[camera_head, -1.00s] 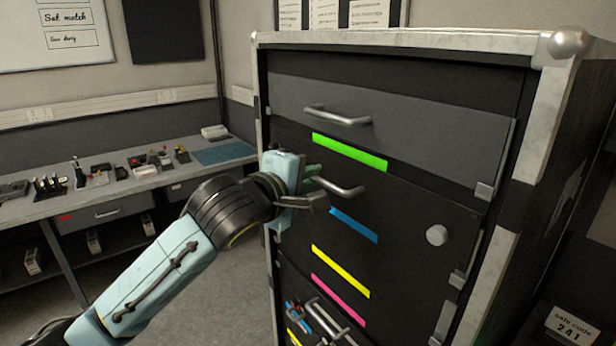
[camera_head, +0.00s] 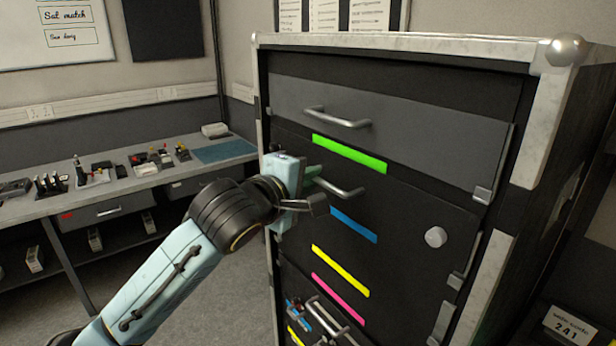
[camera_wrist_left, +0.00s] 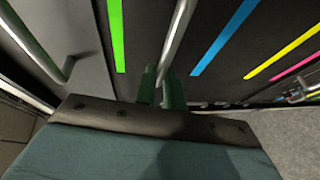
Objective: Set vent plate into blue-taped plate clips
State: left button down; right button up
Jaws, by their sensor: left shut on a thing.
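A black drawer front in the case carries a blue tape strip (camera_head: 353,225), a green tape strip (camera_head: 349,152) and a silver bar handle (camera_head: 340,188). My left gripper (camera_head: 313,187) is at the left end of this handle and shut on it. In the left wrist view its green fingers (camera_wrist_left: 162,88) close about the end of the handle (camera_wrist_left: 180,35), with the green strip on the left and the blue strip on the right. I cannot make out a vent plate or plate clips in these views. My right gripper is out of view.
The dark grey drawer above has its own handle (camera_head: 338,118). A round knob (camera_head: 435,237) sits at right. Yellow (camera_head: 340,271) and pink (camera_head: 338,298) strips are lower down. A workbench (camera_head: 100,190) with small tools stands at left, with open floor between.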

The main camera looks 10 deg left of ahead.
pick_arm(q)
jog(key=shift+f, duration=0.7)
dwell(1.5)
jog(key=shift+p, duration=0.4)
jog(key=shift+d+f, duration=0.1)
jog(key=shift+f, duration=0.15)
dwell(1.1)
jog(key=c, duration=1.4)
grip_release()
jog(key=shift+w+d, duration=0.15)
jog(key=shift+f, duration=0.15)
